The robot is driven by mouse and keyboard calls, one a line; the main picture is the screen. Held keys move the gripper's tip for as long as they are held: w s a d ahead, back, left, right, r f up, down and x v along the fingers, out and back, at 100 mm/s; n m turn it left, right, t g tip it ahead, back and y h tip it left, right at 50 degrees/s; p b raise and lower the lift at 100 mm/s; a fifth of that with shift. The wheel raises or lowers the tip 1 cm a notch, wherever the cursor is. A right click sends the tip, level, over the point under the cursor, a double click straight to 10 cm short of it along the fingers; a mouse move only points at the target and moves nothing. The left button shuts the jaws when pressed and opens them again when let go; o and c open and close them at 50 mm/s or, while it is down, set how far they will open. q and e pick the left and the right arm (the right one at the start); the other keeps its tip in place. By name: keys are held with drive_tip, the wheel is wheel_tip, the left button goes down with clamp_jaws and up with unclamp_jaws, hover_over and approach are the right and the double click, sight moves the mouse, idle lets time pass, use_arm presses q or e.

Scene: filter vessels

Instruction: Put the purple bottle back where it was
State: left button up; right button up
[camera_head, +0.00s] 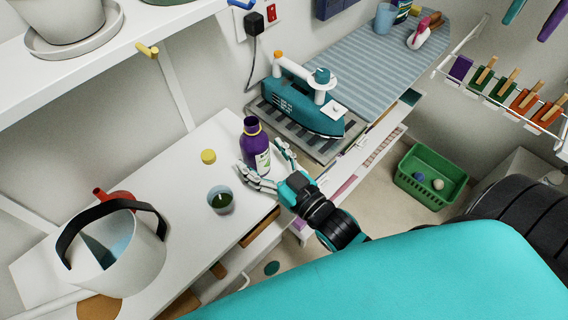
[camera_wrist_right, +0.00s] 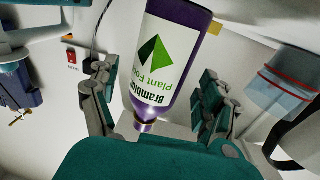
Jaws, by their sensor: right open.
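The purple bottle (camera_head: 256,150) stands upright on the white bench, left of the iron's board. It has a white label with a green mark and a yellow band near its neck. My right gripper (camera_head: 260,160) reaches it from the front right, its open fingers spread on either side of the bottle. In the right wrist view the bottle (camera_wrist_right: 172,60) appears upside down between the two fingers (camera_wrist_right: 152,88), with visible gaps to both. My left gripper is not in view.
A yellow cap (camera_head: 208,156) and a cup with dark liquid (camera_head: 221,201) stand left of the bottle. A teal iron (camera_head: 300,100) rests right of the bottle. Bare bench (camera_head: 165,165) lies left of the cap.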

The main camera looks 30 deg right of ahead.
drive_tip(key=b+v, duration=0.1)
drive_tip(key=v, duration=0.8)
drive_tip(key=shift+b, duration=0.3)
